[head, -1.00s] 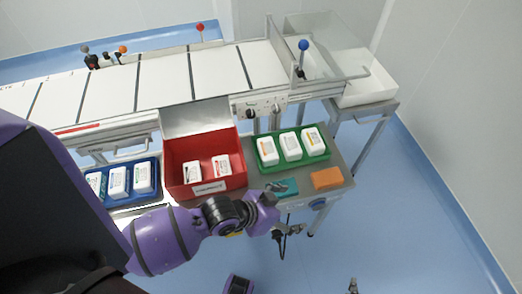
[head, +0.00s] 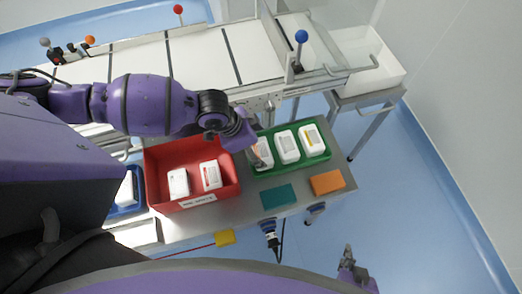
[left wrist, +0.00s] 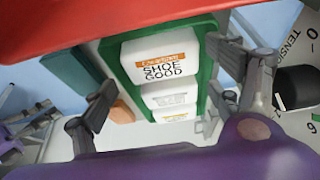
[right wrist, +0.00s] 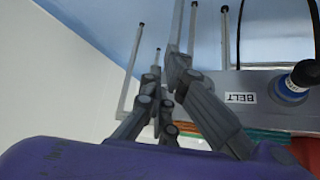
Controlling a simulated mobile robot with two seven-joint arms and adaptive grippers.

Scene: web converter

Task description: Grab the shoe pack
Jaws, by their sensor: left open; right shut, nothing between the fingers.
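The shoe pack is a white pack with an orange label reading "SHOE GOOD" (left wrist: 160,62), nearest in the left wrist view. In the head view this pack (head: 264,153) is at the left end of the green tray (head: 293,169), partly covered by my left gripper (head: 256,148). In the left wrist view my left gripper (left wrist: 172,92) is open, with one finger on each side of the row of packs; the pack is not gripped. My right gripper (head: 347,255) is at the lower right of the head view, over the floor. It is shut and empty in the right wrist view (right wrist: 166,80).
A red box (head: 160,157) with two white packs stands left of the green tray. Teal (head: 278,196) and orange (head: 327,182) blocks lie in front of it. The conveyor (head: 200,58) runs behind. A tension knob (left wrist: 296,88) is close beside my left gripper.

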